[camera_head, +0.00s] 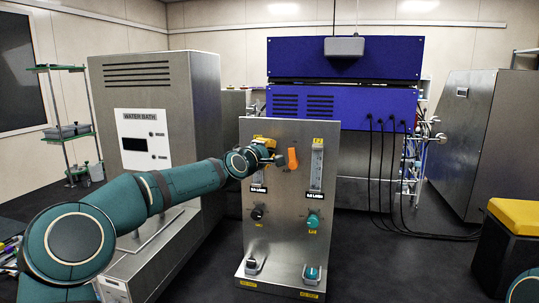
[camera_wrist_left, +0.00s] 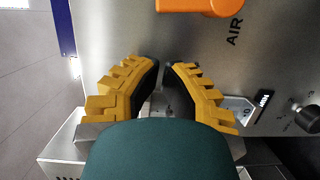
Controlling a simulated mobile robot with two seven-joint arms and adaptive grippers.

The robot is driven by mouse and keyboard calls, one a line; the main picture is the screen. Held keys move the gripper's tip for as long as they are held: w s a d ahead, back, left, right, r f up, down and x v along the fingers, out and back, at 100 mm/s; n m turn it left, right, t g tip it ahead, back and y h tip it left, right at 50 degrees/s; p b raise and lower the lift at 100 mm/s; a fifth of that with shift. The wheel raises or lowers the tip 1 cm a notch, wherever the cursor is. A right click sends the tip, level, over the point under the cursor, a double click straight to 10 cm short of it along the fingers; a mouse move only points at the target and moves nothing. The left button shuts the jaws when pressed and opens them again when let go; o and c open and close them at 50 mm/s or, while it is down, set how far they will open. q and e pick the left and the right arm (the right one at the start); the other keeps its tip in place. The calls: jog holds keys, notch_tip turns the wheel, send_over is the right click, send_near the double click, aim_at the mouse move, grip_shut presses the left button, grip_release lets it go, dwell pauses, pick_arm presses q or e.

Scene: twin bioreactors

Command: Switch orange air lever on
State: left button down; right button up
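The orange air lever (camera_head: 292,158) stands upright on the upper part of the steel panel (camera_head: 283,240), left of the right-hand flow tube. In the left wrist view the lever (camera_wrist_left: 200,5) is cut off by the top edge, with the word AIR beside it. My left gripper (camera_head: 272,150) is just left of the lever in the head view, close to the panel. In the left wrist view its yellow fingers (camera_wrist_left: 166,66) are nearly together at the tips, with nothing seen between them. The lever is outside the fingers. My right gripper is not in view.
The panel also carries flow tubes (camera_head: 317,165), a black knob (camera_head: 257,212), a green knob (camera_head: 313,220) and lower fittings. A water bath cabinet (camera_head: 190,90) stands to the left. A blue unit (camera_head: 345,105) with hanging cables is behind. A yellow-topped box (camera_head: 515,216) stands at right.

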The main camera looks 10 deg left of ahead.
pick_arm(q)
jog(key=b+v, duration=0.3)
jog(key=v, duration=0.7)
jog(key=shift+f, duration=0.25)
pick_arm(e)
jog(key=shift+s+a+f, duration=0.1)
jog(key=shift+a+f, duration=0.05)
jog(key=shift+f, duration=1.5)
pick_arm(q)
jog(key=shift+a, duration=0.15)
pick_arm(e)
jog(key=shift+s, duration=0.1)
